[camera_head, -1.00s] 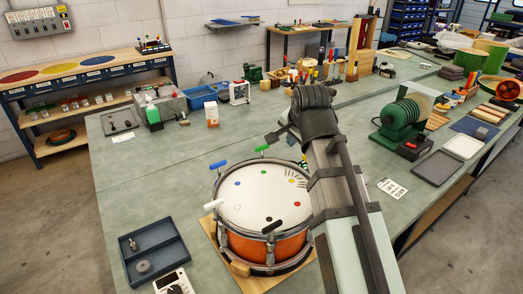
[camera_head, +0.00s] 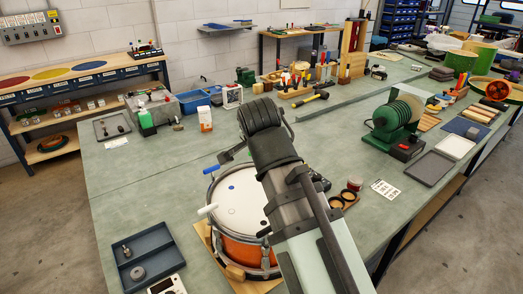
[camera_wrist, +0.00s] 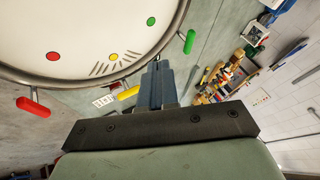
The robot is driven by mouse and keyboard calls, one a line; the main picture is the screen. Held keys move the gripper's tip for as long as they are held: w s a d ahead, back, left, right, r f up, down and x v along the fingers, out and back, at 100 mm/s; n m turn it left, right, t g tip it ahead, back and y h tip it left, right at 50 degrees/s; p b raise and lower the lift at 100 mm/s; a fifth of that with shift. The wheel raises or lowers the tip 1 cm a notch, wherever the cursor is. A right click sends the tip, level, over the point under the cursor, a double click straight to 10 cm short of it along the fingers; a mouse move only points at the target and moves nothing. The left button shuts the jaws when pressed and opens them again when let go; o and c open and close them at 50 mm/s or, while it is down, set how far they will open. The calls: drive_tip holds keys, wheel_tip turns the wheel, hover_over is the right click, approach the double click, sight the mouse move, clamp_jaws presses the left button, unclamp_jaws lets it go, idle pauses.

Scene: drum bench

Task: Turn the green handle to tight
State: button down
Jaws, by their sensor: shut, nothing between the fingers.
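The drum (camera_head: 238,246) stands on the bench with an orange shell and white head; my arm covers its right part. The green handle (camera_wrist: 189,41) stands at the drum rim in the wrist view, beside the green dot (camera_wrist: 151,21). In the head view it is hidden behind my arm. My gripper (camera_wrist: 157,66) is shut and empty, its fingertips below and left of the green handle, apart from it in the picture. The yellow handle (camera_wrist: 128,92) lies left of the fingers, and the red handle (camera_wrist: 33,106) is farther left. Tick marks show near the yellow dot (camera_wrist: 113,57).
A blue handle (camera_head: 211,169) and a white handle (camera_head: 207,210) stick out at the drum's left. A dark tray (camera_head: 146,256) lies at front left. Small round containers (camera_head: 350,190) stand right of my arm. The bench left of the drum is mostly clear.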

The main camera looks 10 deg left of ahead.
drive_tip(key=x, duration=0.6)
drive_tip(key=shift+w+f, duration=0.15)
drive_tip(key=shift+f, duration=0.05)
drive_tip(key=shift+w+a, duration=0.8)
drive_tip(key=shift+w, duration=0.05)
drive_tip(key=shift+w+a, duration=0.6)
drive_tip(key=shift+a+m+h, duration=0.5)
drive_tip(key=shift+m+h, duration=0.3)
drive_tip(key=shift+m, duration=0.4)
